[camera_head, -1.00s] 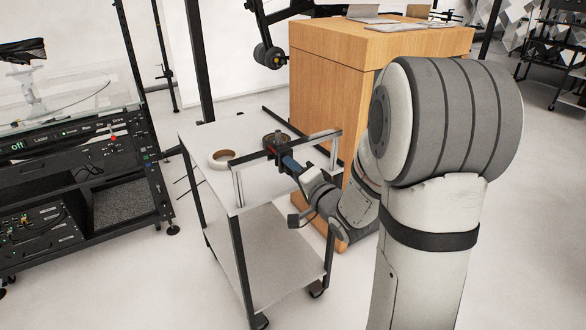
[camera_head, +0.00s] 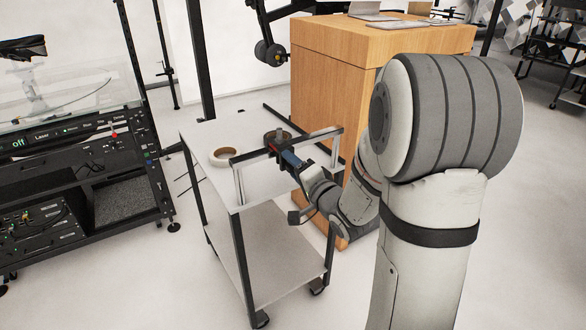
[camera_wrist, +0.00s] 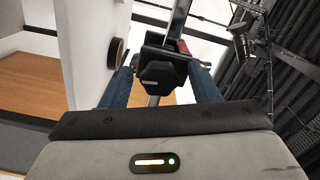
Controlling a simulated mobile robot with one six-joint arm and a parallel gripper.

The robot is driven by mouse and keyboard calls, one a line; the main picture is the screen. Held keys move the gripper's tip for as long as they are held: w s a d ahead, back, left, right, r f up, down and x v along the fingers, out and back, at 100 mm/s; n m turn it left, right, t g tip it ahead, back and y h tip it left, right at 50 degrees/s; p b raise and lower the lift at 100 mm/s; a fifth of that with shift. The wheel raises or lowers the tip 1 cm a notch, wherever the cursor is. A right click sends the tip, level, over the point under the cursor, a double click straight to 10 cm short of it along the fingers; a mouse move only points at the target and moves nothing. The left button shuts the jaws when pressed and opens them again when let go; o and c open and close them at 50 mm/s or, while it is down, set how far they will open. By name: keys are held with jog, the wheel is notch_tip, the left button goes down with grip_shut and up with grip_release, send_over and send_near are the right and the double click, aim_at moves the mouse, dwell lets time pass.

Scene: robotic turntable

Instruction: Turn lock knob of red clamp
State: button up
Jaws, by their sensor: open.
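The clamp sits on the cart's raised metal rail; its body shows in the wrist view as a black block (camera_wrist: 160,72) with a small red part (camera_wrist: 183,46) at its upper right. In the head view the clamp (camera_head: 272,144) is small and partly hidden by my gripper (camera_head: 287,156). In the wrist view my gripper (camera_wrist: 160,84) is open, its blue fingers on the left and right of the black clamp part. Gaps show beside the part, and I cannot tell whether either finger touches it. The lock knob's turned position cannot be told.
The rail (camera_head: 300,143) runs along the near edge of the white cart top (camera_head: 205,134). A wooden cabinet (camera_head: 330,105) stands close behind at the right. A black equipment rack (camera_head: 80,160) stands at the left.

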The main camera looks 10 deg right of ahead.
jog(key=b+v, duration=0.7)
jog(key=shift+s+b, duration=0.4)
